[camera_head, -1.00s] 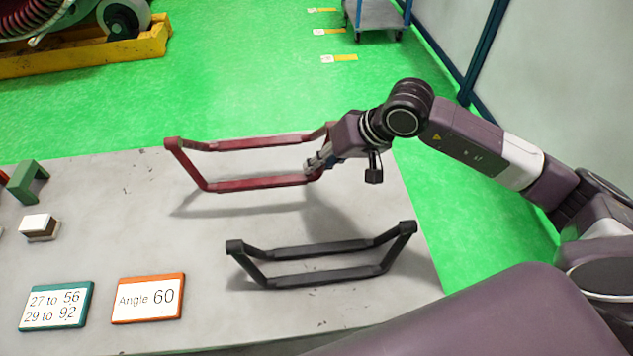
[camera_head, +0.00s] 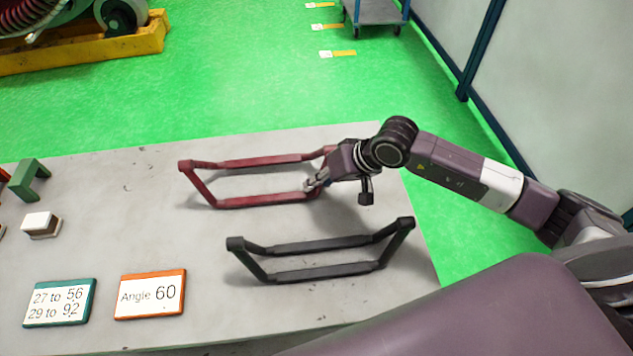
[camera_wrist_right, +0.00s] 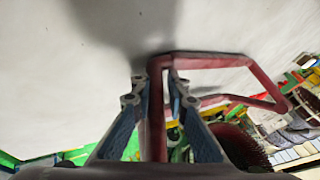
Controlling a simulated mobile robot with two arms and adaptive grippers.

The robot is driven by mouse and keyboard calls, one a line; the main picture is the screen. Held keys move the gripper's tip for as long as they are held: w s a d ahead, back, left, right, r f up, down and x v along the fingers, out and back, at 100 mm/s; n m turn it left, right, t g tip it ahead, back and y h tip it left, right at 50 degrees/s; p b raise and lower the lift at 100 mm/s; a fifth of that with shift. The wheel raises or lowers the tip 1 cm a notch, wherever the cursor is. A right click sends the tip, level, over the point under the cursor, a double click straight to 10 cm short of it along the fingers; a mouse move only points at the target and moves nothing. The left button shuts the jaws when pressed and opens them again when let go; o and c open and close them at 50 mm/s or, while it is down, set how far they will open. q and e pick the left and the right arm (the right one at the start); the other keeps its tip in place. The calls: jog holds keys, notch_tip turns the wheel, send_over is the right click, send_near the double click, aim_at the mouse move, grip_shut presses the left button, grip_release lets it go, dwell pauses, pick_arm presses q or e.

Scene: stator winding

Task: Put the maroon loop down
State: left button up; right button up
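The maroon loop (camera_head: 250,201) is at the far right part of the table, in the head view. My right gripper (camera_head: 314,184) is at the loop's right end. In the right wrist view, the two fingers (camera_wrist_right: 157,90) stand on either side of one maroon bar (camera_wrist_right: 156,125), closed on it. The loop is level and very low over the table, its shadow close beneath it; I cannot tell whether it touches all along. The rest of the loop extends to the right in the wrist view. My left gripper is not in view.
A black loop (camera_head: 320,271) lies on the grey table (camera_head: 110,210) in front of the maroon one. Two sign cards (camera_head: 150,296), a small white-topped block (camera_head: 41,224) and a green bracket (camera_head: 30,180) are at left. The table's middle left is clear.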

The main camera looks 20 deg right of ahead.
jog(key=o, duration=0.4)
jog(key=shift+r, duration=0.2)
jog(key=shift+s+d+r, duration=0.15)
jog(key=shift+d+r, duration=0.1)
jog(key=shift+b+v, duration=1.4)
jog(key=shift+v, duration=4.2)
jog(key=shift+a, duration=0.1)
jog(key=shift+s, duration=0.1)
